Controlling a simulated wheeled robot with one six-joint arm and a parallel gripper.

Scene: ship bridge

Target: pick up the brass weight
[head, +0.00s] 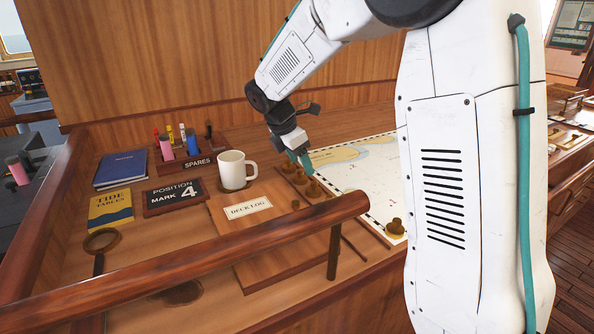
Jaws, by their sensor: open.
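Several small brass weights are in the head view. A row of them, with one brass weight (313,188) at its near end, stands beside the left edge of the chart (350,163). Another brass weight (395,227) stands on the chart's near corner, partly beside my arm. My gripper (299,160) points down just above the far part of the row, its teal fingertips close over the weights. It is open. I cannot tell whether the fingertips touch a weight or which one lies between them.
A white mug (235,170) stands left of the row, behind the deck log (248,209). A wooden rail (190,258) crosses the front. The spares rack (199,163), blue book (122,169), tide tables (111,208), position plaque (172,196) and magnifier (101,240) lie left.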

